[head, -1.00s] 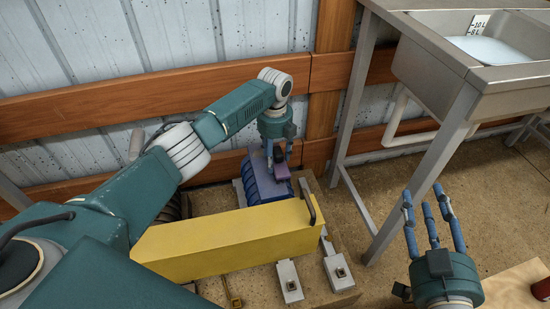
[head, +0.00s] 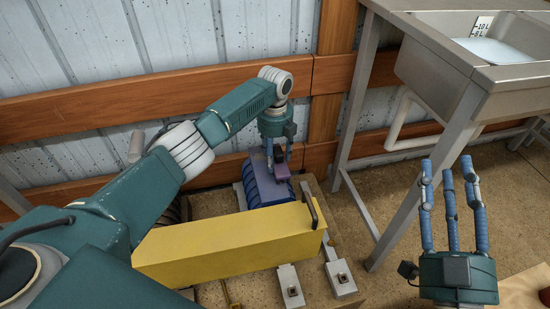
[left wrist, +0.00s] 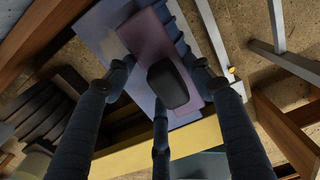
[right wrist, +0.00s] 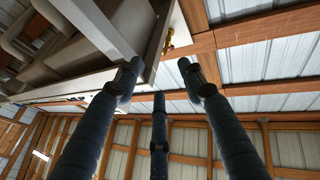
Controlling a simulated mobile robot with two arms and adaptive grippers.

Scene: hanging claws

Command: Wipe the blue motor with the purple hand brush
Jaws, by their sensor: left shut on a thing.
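The blue motor (head: 262,182) stands on a wooden base behind a long yellow box. My left gripper (head: 280,166) is over the motor's right part and is shut on the purple hand brush (head: 281,171). The brush appears to be at the motor's top surface; whether it touches is hard to tell. In the left wrist view the fingers hold the brush by its dark handle (left wrist: 168,85), with the purple body (left wrist: 150,38) below and the motor (left wrist: 180,40) partly hidden beneath it. My right gripper (head: 450,180) is raised at the right, fingers apart and empty.
The yellow box (head: 230,240) with a dark handle stands in front of the motor. A metal sink table (head: 470,60) stands at the right, its leg between my two grippers. A wooden wall rail (head: 150,88) runs behind. Bare floor (head: 390,195) lies around the table leg.

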